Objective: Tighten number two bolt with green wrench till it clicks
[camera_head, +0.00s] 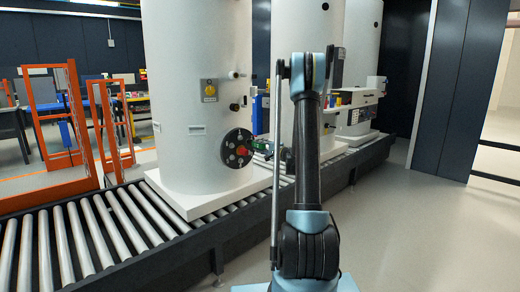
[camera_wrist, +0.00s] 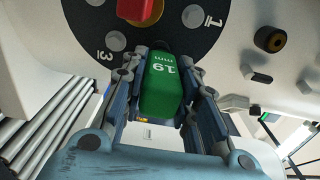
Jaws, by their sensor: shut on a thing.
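The green wrench (camera_wrist: 163,88), marked 19 mm, is between the two fingers of my gripper (camera_wrist: 164,68), which is shut on it. In the head view, the wrench (camera_head: 262,146) points left at the black round flange (camera_head: 230,158) on the white tank, with my gripper (camera_head: 283,154) to its right. In the wrist view, the wrench's dark far end overlaps the edge of the flange (camera_wrist: 88,42), between the numbers 1 and 3. The number two bolt is not visible; the wrench covers that part of the rim. I cannot tell whether the wrench is seated.
A red part (camera_wrist: 135,8) sits at the flange's centre. A dark round fitting (camera_wrist: 270,39) sticks out of the tank to the right. The tank (camera_head: 195,90) stands on a roller conveyor (camera_head: 95,235). Orange frames (camera_head: 75,125) stand at left; floor at right is clear.

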